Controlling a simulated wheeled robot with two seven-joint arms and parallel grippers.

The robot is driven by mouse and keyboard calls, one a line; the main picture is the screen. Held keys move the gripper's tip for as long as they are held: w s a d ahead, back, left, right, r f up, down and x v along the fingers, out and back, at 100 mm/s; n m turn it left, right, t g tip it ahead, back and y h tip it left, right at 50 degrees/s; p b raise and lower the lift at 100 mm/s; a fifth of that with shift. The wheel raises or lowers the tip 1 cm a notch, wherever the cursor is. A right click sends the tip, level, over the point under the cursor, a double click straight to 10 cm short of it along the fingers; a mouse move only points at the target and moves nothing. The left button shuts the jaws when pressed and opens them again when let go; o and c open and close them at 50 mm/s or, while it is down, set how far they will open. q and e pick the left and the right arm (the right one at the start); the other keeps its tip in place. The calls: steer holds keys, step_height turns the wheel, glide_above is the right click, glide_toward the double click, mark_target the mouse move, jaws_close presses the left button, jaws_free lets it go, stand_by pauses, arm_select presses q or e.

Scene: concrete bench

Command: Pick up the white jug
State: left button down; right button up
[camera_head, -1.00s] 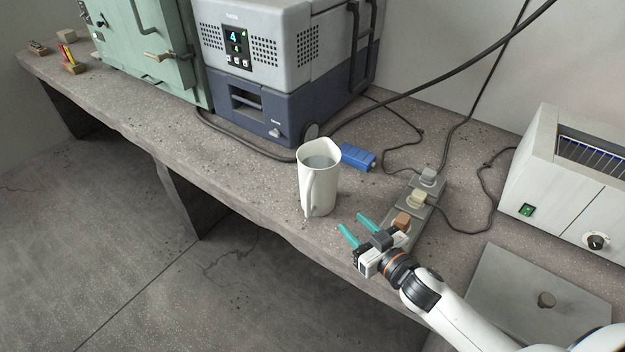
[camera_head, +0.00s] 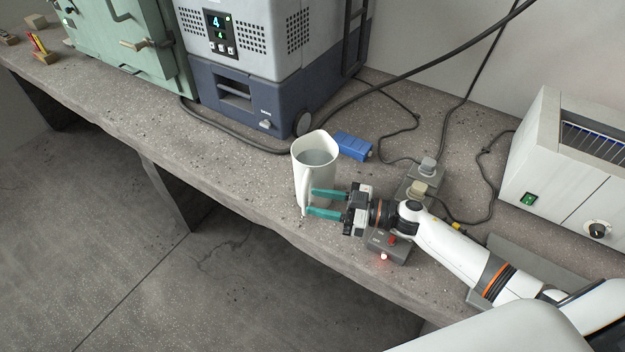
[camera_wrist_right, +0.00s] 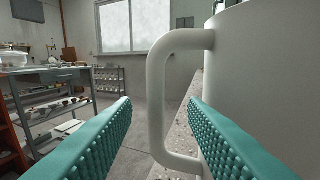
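The white jug (camera_head: 318,172) stands upright on the concrete bench near its front edge, with grey contents showing inside its open top. Its handle (camera_head: 304,190) faces the front edge. My right gripper (camera_head: 312,202) is open at the jug's lower part, its teal fingers pointing left at the handle side. In the right wrist view the handle (camera_wrist_right: 157,100) shows between the two spread fingertips (camera_wrist_right: 161,101), with the jug body (camera_wrist_right: 265,70) close behind the right finger. I cannot tell whether a finger touches the jug. My left gripper is not in view.
A blue box (camera_head: 353,146) lies behind the jug. A power strip (camera_head: 412,190) with plugs and cables lies under and behind my right arm. A grey-blue machine (camera_head: 250,95) stands back left, a white appliance (camera_head: 545,180) right. The bench left of the jug is clear.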

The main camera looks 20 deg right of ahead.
steer(key=x, duration=0.5)
steer(key=shift+w+a+p, duration=0.1)
steer(key=shift+a+p, duration=0.25)
steer(key=shift+a, duration=0.05)
jaws_close()
stand_by(0.9)
steer(key=shift+r, duration=0.25)
